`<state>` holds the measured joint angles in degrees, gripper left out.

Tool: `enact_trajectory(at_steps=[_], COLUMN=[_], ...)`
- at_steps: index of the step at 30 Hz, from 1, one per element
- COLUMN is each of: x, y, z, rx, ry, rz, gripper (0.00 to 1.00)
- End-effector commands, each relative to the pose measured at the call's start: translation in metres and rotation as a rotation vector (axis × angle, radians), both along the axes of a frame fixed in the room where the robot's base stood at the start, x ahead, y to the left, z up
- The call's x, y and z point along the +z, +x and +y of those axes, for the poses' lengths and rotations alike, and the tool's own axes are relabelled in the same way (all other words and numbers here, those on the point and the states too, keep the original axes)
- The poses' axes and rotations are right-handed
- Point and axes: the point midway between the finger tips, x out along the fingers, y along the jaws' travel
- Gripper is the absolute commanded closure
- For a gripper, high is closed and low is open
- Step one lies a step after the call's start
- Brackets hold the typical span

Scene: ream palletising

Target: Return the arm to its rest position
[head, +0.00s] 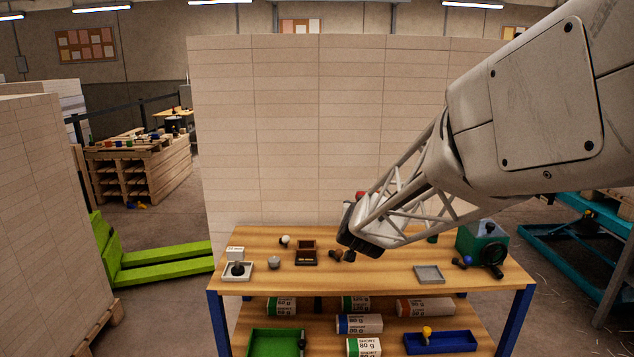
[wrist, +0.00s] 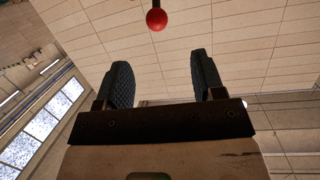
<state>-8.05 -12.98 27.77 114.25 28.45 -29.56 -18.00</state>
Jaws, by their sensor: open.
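My arm reaches in from the right in the head view, and my gripper (head: 360,238) hangs over the wooden workbench (head: 350,284), hiding part of its top. In the wrist view the two dark ribbed fingers of my gripper (wrist: 163,78) stand wide apart with nothing between them. A red ball on a dark stem (wrist: 156,19) shows beyond the fingers. A bit of red (head: 361,194) shows just above my gripper in the head view; I cannot tell what it belongs to.
A tall wall of stacked reams (head: 290,130) stands behind the bench. The bench top carries a grey tray (head: 429,274), a white tray (head: 238,271), a brown box (head: 306,254) and a green device (head: 482,243). A lime-green forked lift (head: 150,266) is at left.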

Motion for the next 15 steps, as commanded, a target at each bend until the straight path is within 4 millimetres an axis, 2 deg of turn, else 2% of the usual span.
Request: enact_trajectory(at_steps=[6,11,15], x=[0.009,0.008,0.004], y=[-0.064,-0.118,-0.169], z=[-0.004,-0.009,-0.014], rx=[0.102,0.157,0.191], ry=[0.031,0.044,0.047], rz=[0.181,0.325,0.457], gripper=[0.38,0.38,0.38])
